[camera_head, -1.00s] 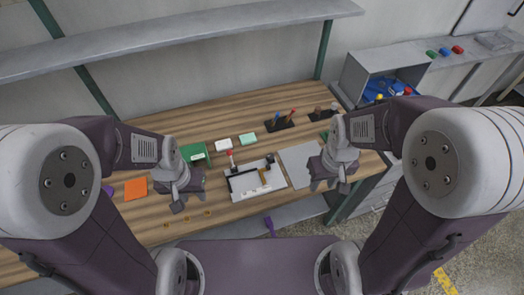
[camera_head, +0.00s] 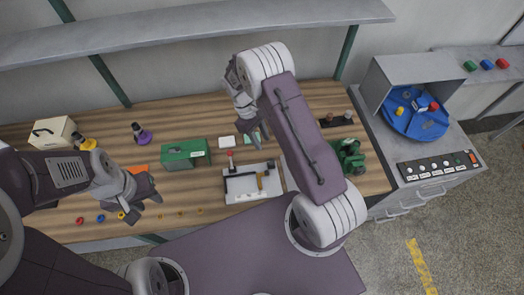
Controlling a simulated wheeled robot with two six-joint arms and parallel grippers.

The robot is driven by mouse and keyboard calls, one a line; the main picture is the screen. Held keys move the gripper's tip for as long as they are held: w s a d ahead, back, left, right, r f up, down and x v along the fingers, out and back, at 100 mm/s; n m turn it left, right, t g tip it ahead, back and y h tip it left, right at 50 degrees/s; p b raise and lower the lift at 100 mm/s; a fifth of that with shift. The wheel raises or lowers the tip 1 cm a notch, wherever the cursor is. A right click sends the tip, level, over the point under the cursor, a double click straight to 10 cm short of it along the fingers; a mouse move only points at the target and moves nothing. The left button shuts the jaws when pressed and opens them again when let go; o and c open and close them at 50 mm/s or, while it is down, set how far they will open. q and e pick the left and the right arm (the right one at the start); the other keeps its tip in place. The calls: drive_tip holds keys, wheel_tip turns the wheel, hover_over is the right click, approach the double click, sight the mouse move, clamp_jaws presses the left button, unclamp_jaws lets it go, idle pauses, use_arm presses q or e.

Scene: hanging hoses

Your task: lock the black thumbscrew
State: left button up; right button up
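A white fixture tray (camera_head: 235,196) sits on the wooden bench, with black and tan parts on it and a red-topped knob (camera_head: 230,154) at its back left. A small dark knob (camera_head: 270,163) at its back right may be the black thumbscrew; it is too small to be sure. My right gripper (camera_head: 257,137) hangs just behind the tray, pointing down, partly hidden by its own wrist. It appears apart from the tray, and its finger opening is unclear. My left gripper (camera_head: 146,202) is above the bench's left part, clear of the tray; its finger opening is unclear too.
A green box (camera_head: 184,154) stands left of the tray and a green machine (camera_head: 349,157) to its right. Several small coloured rings lie along the front edge. A blue turntable (camera_head: 415,122) sits in the grey cabinet at right. A shelf (camera_head: 200,32) runs overhead.

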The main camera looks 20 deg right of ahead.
sight(271, 160)
drive_tip(key=p+x, duration=0.1)
drive_tip(key=x, duration=0.1)
drive_tip(key=p+x, duration=0.1)
drive_tip(key=x, duration=0.2)
drive_tip(key=s+x, duration=0.1)
drive_tip(key=x, duration=0.2)
drive_tip(key=shift+p, duration=0.4)
drive_tip(key=shift+s+f, duration=0.2)
drive_tip(key=shift+f, duration=0.4)
clamp_jaws()
